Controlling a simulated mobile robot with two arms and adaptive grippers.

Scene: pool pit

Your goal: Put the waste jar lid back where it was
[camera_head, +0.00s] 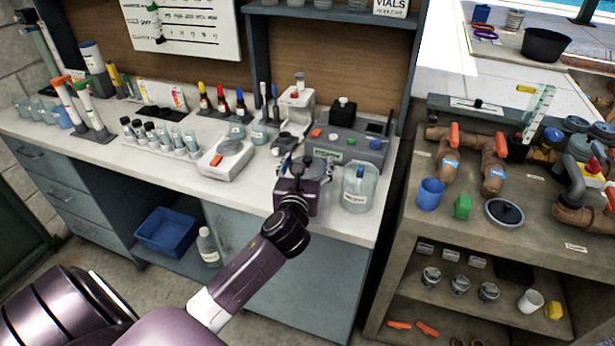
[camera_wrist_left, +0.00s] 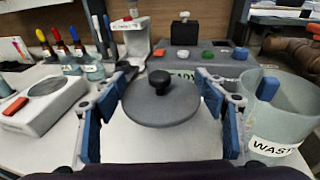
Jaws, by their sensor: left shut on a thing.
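The waste jar lid is a grey disc with a black knob (camera_wrist_left: 160,98), held level between the fingers of my left gripper (camera_wrist_left: 163,85). The waste jar (camera_wrist_left: 283,120) is clear with a white label and stands just right of the gripper, with its top open. In the head view the jar (camera_head: 358,190) is near the bench's front edge, and my left gripper (camera_head: 303,172) is beside it on the left. The lid is mostly hidden there. A small blue piece (camera_wrist_left: 268,88) shows in or through the jar; I cannot tell which. My right gripper is out of view.
A grey device (camera_head: 347,150) with coloured caps stands behind the gripper and jar. A white scale (camera_head: 226,160) and a vial rack (camera_head: 160,143) are to the left, with dropper bottles (camera_head: 222,100) behind. A pipe bench (camera_head: 480,225) stands across a gap on the right.

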